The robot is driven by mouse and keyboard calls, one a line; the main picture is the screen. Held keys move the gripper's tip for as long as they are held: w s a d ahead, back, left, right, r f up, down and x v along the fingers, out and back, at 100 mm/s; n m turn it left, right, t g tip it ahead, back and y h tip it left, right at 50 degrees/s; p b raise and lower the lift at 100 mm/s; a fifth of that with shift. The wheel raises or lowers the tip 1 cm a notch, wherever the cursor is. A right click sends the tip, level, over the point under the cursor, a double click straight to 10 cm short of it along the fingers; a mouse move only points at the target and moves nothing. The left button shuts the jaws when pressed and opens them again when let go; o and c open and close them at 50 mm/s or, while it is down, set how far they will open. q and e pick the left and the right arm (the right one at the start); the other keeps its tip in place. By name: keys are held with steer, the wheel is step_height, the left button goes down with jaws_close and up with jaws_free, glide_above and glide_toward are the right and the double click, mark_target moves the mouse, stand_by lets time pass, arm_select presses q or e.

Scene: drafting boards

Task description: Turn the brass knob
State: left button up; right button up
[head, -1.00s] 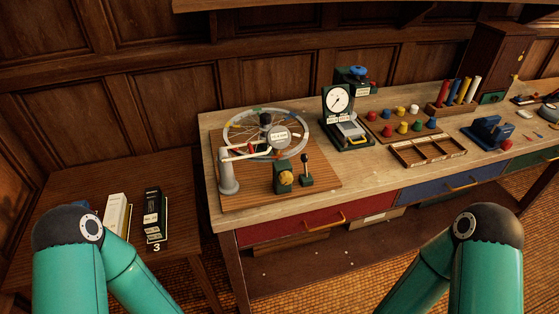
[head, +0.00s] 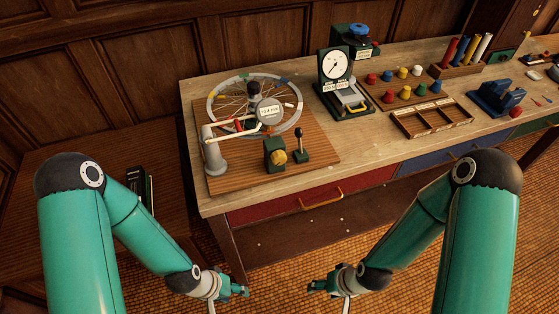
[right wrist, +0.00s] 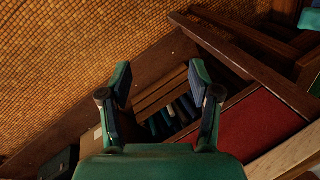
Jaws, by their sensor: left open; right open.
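The brass knob (head: 280,156) sits on the front of a small dark green block (head: 269,147) on the wooden board (head: 232,176), at the left end of the workbench. My left gripper (head: 243,290) is open and empty, low in front of the bench and below the knob in the head view. My right gripper (head: 312,286) is open and empty, also low in front of the bench, to the right of the left one. Its two spread fingers show in the right wrist view (right wrist: 160,76), where the knob is not visible. Neither gripper touches the knob.
A black-knobbed lever (head: 300,145) stands right of the knob. A spoked wheel (head: 229,93) and a white-armed gauge (head: 268,112) stand behind it. A dial instrument (head: 335,83) and coloured pegs are further right. The red drawer (head: 278,208) is below the bench top.

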steer(key=w+n+t+b, duration=0.1)
steer(key=w+t+b, duration=0.1)
steer(key=w+b, duration=0.25)
steer(key=n+t+y+b, duration=0.2)
steer(key=n+t+b, duration=0.3)
steer(key=t+b, duration=1.4)
glide_toward(280, 162)
steer(key=s+d+r+g+b, duration=0.3)
steer(key=s+g+b, duration=0.2)
steer(key=s, duration=0.2)
steer(key=p+x, duration=0.2)
steer(key=x, duration=0.3)
steer(key=r+p+x, duration=0.1)
steer(key=p+x, duration=0.1)
steer(key=x, duration=0.4)
steer(key=p+x, duration=0.2)
steer(key=x, duration=0.3)
steer(key=shift+w+r, duration=0.15)
steer(key=shift+w, duration=0.25)
